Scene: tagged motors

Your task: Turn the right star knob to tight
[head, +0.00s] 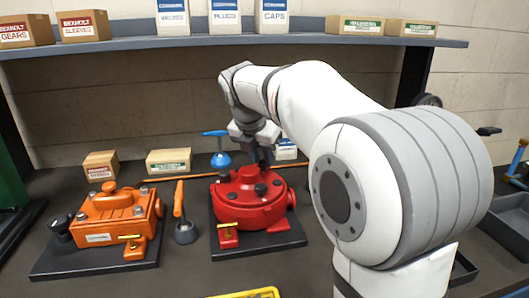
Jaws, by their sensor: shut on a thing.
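The red motor (247,211) sits on a dark base plate in the middle of the bench, with dark knobs on its top. One dark knob (260,188) shows at the front right of the top, and another (232,195) at the front left. My gripper (264,161) points down at the back right of the red motor's top. It is shut on what appears to be the right star knob, which the fingers largely hide. The knob's turned position cannot be read at this size.
An orange motor (117,220) stands on its own plate at the left. An orange-handled tool (179,200) and a blue T-handled tool (220,158) stand close to the red motor. A shelf (120,43) with boxes runs above. My arm covers the right side.

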